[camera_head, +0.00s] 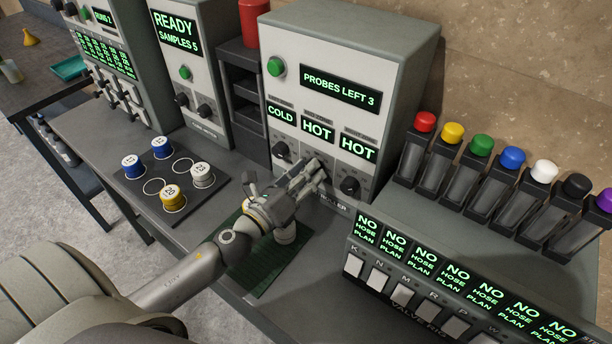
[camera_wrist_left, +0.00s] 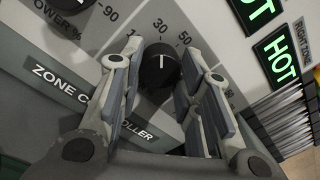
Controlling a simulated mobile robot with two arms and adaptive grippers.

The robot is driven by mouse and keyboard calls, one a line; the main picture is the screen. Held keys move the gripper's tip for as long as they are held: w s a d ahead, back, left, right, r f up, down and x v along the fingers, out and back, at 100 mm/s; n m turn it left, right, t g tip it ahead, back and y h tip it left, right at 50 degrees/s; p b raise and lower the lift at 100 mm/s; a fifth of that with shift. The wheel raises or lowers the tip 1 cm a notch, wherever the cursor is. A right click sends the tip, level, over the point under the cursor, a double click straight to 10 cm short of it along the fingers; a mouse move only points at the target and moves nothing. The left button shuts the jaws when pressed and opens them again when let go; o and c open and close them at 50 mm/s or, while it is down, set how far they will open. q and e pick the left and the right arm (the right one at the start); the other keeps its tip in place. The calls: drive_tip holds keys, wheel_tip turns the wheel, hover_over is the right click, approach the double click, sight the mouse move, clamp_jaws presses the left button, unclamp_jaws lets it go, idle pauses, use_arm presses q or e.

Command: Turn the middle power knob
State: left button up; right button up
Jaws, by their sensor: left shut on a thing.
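The zone controller (camera_head: 345,50) is a pale grey box with three knobs in a row under its COLD, HOT and HOT displays. My left gripper (camera_head: 318,172) reaches to its front panel at the middle knob, which it largely hides in the head view. In the left wrist view, the black middle power knob (camera_wrist_left: 160,67) with a white pointer mark sits between the two fingers of my left gripper (camera_wrist_left: 166,85), which is shut on it. The left knob (camera_head: 281,150) and the right knob (camera_head: 349,186) stand free on either side. My right gripper is out of view.
A valve rig (camera_head: 440,285) with several NO HOSE PLAN displays stands at the front right. Several colour-capped vials (camera_head: 468,160) stand behind it. A dark tray (camera_head: 135,185) with several capped cups lies to the left. A green mat (camera_head: 262,268) lies beneath my left arm.

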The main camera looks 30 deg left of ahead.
use_arm(q)
drive_tip(key=shift+n+y+p, duration=0.3)
drive_tip(key=shift+n, duration=4.2)
drive_tip(key=o, duration=1)
drive_tip(key=shift+s, duration=0.15)
drive_tip(key=s, duration=0.4)
drive_tip(key=s+a, duration=0.1)
drive_tip(key=s, duration=0.6)
drive_tip(key=shift+s+a+f, duration=0.25)
drive_tip(key=shift+s+f, duration=0.1)
